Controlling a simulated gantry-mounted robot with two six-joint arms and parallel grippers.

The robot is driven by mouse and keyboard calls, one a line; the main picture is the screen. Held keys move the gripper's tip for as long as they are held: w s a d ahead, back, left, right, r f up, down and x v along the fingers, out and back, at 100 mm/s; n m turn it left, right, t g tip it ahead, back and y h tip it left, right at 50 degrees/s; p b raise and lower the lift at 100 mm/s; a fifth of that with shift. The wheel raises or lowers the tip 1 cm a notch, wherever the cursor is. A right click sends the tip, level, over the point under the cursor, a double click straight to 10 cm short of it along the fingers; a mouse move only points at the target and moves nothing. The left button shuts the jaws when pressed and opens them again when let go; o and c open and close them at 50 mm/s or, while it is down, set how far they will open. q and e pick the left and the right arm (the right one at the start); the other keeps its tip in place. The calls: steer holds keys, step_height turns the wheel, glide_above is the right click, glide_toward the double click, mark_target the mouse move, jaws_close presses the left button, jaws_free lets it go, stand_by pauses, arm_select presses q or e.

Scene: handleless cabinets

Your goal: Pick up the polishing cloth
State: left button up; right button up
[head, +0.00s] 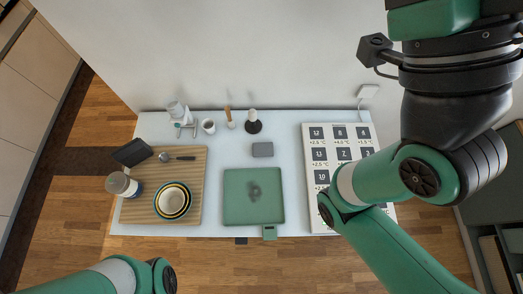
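A small grey rectangle (262,149), which looks like a folded cloth, lies flat on the pale table above the green square. I cannot tell for sure that it is the polishing cloth. The green square pad (236,212) lies below it with a dark grey smudge or object at its middle. A small green tab with a display sits at the table's front edge. Neither of my grippers is in view; only green arm links show at the bottom left and on the right.
Cups and a brush stand along the back edge. A white label board (311,207) lies at right, partly hidden by my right arm.

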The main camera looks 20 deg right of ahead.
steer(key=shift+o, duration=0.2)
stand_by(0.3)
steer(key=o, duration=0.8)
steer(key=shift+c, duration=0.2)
